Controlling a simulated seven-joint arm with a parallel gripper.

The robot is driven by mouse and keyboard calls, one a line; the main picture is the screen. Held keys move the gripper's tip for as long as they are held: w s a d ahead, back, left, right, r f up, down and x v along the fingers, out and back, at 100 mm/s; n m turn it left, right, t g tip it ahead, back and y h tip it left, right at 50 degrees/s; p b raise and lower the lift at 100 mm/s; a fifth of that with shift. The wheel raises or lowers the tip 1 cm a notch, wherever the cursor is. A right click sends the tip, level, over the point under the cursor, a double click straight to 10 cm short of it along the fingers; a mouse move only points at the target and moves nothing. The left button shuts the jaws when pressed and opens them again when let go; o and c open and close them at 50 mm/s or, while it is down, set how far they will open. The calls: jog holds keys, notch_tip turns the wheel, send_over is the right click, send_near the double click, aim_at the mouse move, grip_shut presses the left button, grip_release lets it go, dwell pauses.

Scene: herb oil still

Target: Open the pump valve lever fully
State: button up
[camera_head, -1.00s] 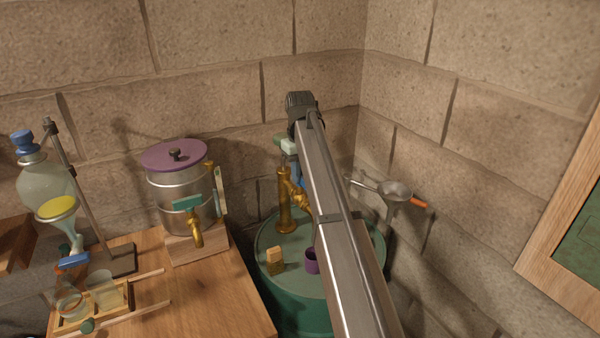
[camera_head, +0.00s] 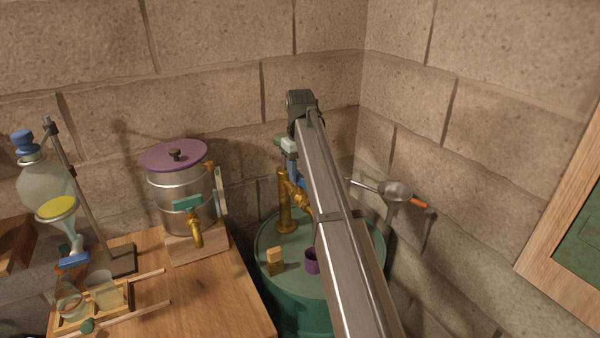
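A brass pump (camera_head: 284,205) stands upright on the green drum, with a brass spout angling down to the right. A blue part (camera_head: 301,183) shows at the pump's upper right, close against my arm's edge; it may be the valve lever, but most of it is hidden. My arm crosses in front from the lower right. My gripper (camera_head: 289,147) seems to be the pale grey-green and dark piece below the arm's far end, just above the pump. Its fingertips cannot be made out, nor whether it touches the lever.
The green drum top (camera_head: 290,250) also bears a small tan block (camera_head: 275,261) and a purple cup (camera_head: 312,261). Left is a wooden table (camera_head: 205,295) with a steel pot (camera_head: 180,197) and brass tap (camera_head: 195,231). A strainer (camera_head: 397,191) hangs on the right wall.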

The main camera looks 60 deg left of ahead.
aim_at(300, 174)
notch_tip(300, 174, up, 13)
jog(key=shift+r, duration=0.2)
dwell(0.3)
jog(key=shift+o, duration=0.9)
jog(key=shift+r, duration=0.1)
jog(key=o, duration=0.6)
jog(key=shift+y, duration=0.7)
jog(key=r, duration=0.5)
jog(key=d+r, duration=0.1)
jog(key=r, duration=0.1)
jog(key=shift+w+r, duration=0.15)
jog(key=shift+r, duration=0.15)
jog(key=shift+o, duration=0.8)
jog(key=shift+a+r+y, duration=0.2)
jog(key=shift+r+y, duration=0.05)
jog(key=shift+r, duration=0.3)
jog(key=shift+a+r+y, duration=0.2)
jog(key=shift+r+y, duration=0.05)
jog(key=shift+r, duration=0.3)
jog(key=shift+o, duration=0.9)
jog(key=a, duration=0.1)
jog(key=a+y, duration=0.1)
jog(key=a+r+y, duration=0.1)
jog(key=shift+s+a+r, duration=0.1)
jog(key=shift+s, duration=0.15)
jog(key=x, duration=1)
jog(key=shift+a+m, duration=0.3)
